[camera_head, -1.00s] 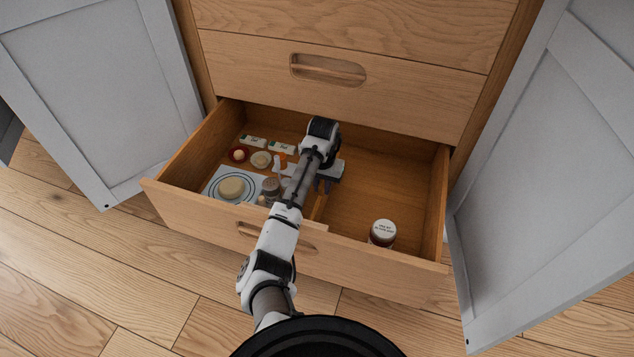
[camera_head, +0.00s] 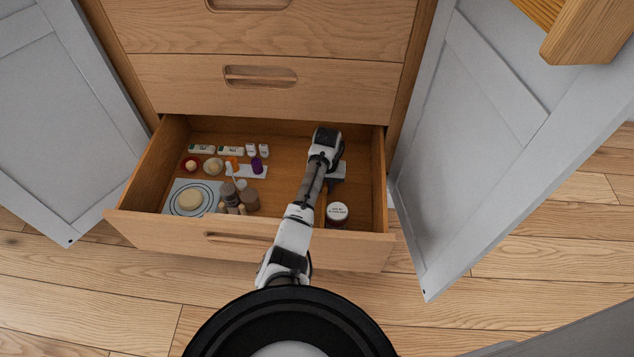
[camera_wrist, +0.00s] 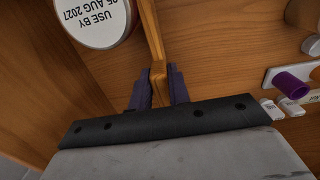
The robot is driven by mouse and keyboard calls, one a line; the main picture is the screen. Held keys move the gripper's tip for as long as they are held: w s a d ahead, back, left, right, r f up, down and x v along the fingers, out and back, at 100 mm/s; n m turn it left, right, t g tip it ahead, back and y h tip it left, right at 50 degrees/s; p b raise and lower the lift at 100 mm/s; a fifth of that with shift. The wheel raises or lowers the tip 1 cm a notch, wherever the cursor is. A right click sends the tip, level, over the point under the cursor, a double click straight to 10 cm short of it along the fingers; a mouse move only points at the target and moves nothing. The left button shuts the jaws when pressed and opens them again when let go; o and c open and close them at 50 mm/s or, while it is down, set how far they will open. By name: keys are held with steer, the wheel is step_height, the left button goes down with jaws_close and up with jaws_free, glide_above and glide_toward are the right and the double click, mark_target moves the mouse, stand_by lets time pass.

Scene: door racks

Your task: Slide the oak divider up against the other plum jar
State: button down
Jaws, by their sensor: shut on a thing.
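The oak divider (camera_wrist: 152,35) is a thin upright board, seen from above in the wrist view. My gripper (camera_wrist: 158,92) is shut on its raised part, with one dark finger on each side. In the head view my gripper (camera_head: 334,182) is low in the right part of the drawer, and my arm hides most of the divider. A jar with a white printed lid (camera_head: 337,211) stands near the drawer front, right of my arm. Its lid (camera_wrist: 92,18) is close beside the divider in the wrist view; I cannot tell whether they touch.
The open drawer (camera_head: 170,232) holds several items on its left: a pale mat (camera_head: 176,207) with a round soap-like thing, bottles (camera_head: 249,199), small dishes (camera_head: 213,166) and a purple cup (camera_head: 257,165). Grey doors (camera_head: 62,110) stand open on both sides. The drawer floor between bottles and arm is clear.

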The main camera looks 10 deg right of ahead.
steer(key=c, duration=1.3)
jaws_free()
steer(key=shift+r, duration=0.1)
step_height(320, 180, up, 14)
steer(key=shift+f+p, duration=0.15)
steer(key=shift+p, duration=1.1)
